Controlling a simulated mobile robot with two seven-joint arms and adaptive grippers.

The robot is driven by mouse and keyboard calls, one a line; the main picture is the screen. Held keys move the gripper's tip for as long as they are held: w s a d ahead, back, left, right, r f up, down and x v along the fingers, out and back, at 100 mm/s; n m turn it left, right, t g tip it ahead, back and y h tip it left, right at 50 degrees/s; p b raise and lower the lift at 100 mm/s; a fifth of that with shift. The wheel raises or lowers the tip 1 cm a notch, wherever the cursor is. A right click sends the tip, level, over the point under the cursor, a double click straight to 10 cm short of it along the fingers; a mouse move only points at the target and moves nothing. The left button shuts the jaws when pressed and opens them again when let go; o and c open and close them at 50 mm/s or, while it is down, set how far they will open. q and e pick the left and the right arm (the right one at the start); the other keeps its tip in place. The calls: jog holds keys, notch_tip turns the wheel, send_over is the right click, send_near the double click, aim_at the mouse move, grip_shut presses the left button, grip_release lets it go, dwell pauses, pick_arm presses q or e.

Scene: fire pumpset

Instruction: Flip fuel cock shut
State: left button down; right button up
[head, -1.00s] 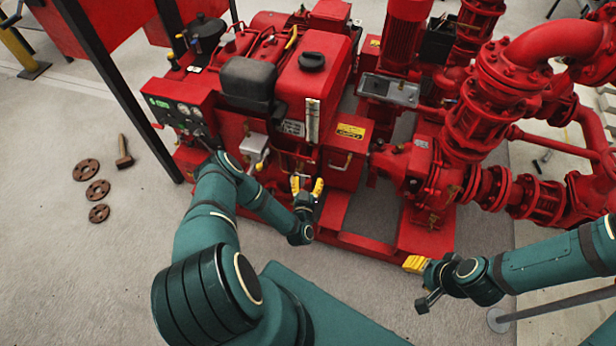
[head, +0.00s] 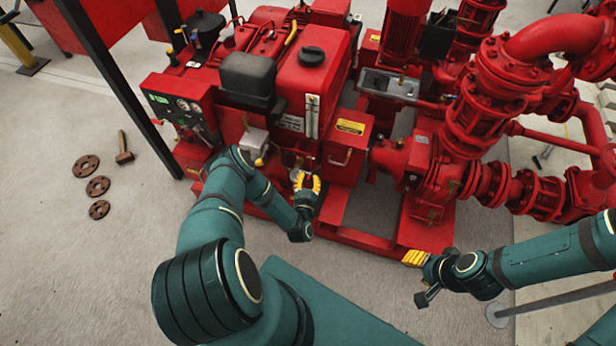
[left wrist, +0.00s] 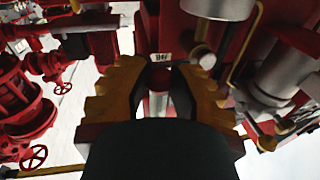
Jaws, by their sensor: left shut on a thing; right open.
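The red fuel tank (head: 312,75) with a black cap stands on the pumpset in the head view. My left gripper (head: 307,182) is at the front of the engine, below the tank, with its yellow fingers drawn together. In the left wrist view, its fingers (left wrist: 160,72) are close on either side of a small part, which I take to be the fuel cock (left wrist: 158,103). The fingers hide most of it, so I cannot read its lever angle. My right gripper (head: 414,257) is open and empty at the front of the red base frame.
A grey box (head: 253,141) and a red box with a yellow label (head: 347,150) flank the left gripper. A control panel (head: 184,107) is at the left. Rusty flanges (head: 98,187) and a hammer (head: 124,150) lie on the open floor. Red pipes (head: 500,90) fill the right.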

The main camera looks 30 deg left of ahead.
aim_at(308, 177)
pick_arm(q)
jog(key=shift+f+m, duration=0.25)
jog(key=shift+m, duration=0.35)
jog(key=c, duration=0.8)
grip_release()
jog(key=shift+o, duration=0.2)
notch_tip(308, 177, up, 10)
jog(key=shift+r, duration=0.1)
